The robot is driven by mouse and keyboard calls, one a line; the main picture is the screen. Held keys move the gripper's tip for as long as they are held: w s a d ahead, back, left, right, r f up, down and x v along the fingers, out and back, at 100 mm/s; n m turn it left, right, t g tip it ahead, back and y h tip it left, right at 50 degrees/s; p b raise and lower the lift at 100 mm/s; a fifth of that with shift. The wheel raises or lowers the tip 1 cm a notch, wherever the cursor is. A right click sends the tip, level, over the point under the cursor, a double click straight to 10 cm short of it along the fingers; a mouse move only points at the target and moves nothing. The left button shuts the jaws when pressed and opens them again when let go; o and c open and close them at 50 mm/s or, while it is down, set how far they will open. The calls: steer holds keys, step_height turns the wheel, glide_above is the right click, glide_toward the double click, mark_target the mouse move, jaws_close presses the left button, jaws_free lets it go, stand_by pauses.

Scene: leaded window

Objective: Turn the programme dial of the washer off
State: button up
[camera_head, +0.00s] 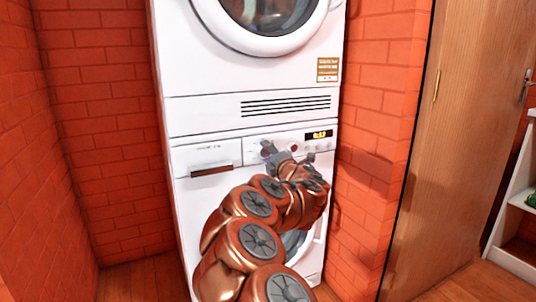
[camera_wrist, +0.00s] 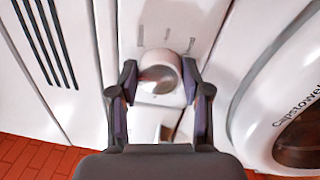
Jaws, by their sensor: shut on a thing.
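The washer (camera_head: 190,215) is the lower white machine of a stacked pair. Its programme dial (camera_wrist: 158,72) is a round white knob with a darker, shiny face, on the white control panel in the wrist view. Short marks are printed on the panel around it. My gripper (camera_wrist: 160,78) has one finger on each side of the dial and is shut on it. In the head view my gripper (camera_head: 268,150) is at the washer's panel, and it and my arm hide most of the dial and part of the washer's door. I cannot tell which mark the dial points to.
A lit display (camera_head: 319,134) and small buttons are right of the dial. A drawer with a dark handle (camera_head: 212,171) is to the left. A second machine (camera_head: 215,75) is stacked above. Brick walls (camera_head: 100,140) stand close on both sides; a wooden door (camera_head: 460,150) is at right.

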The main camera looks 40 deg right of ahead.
steer(key=shift+a+f, duration=0.1)
stand_by(0.3)
steer(key=o, duration=1.2)
steer(key=shift+c, duration=0.2)
steer(key=shift+s, duration=0.1)
steer(key=r+v, duration=0.1)
steer(key=v, duration=1)
steer(key=shift+s+f, duration=0.35)
steer(key=shift+f, duration=0.1)
steer(key=shift+a, duration=0.1)
